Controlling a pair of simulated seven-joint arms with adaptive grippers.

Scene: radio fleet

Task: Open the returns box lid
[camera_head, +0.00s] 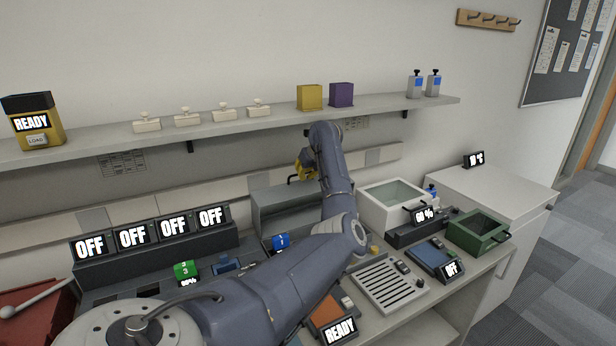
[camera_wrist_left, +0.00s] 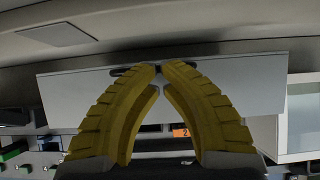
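The returns box appears to be the grey metal box (camera_head: 285,212) at the back middle of the bench. Its pale grey panel, seemingly the lid, also fills the middle of the left wrist view (camera_wrist_left: 245,92). A black bar handle (camera_head: 291,180) sits at the panel's upper edge, and it shows at the fingertips in the left wrist view (camera_wrist_left: 122,71). My left gripper (camera_head: 303,168) has yellow fingers, drawn almost together at the handle (camera_wrist_left: 163,68). My arm hides the box's right part, so the lid's exact angle is unclear. My right gripper is out of view.
A shelf (camera_head: 230,118) runs along the wall above my arm. A white open container (camera_head: 372,212) stands right of the box, and a green bin (camera_head: 478,232) farther right. Several OFF displays stand left. A slotted tray (camera_head: 388,290) lies in front.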

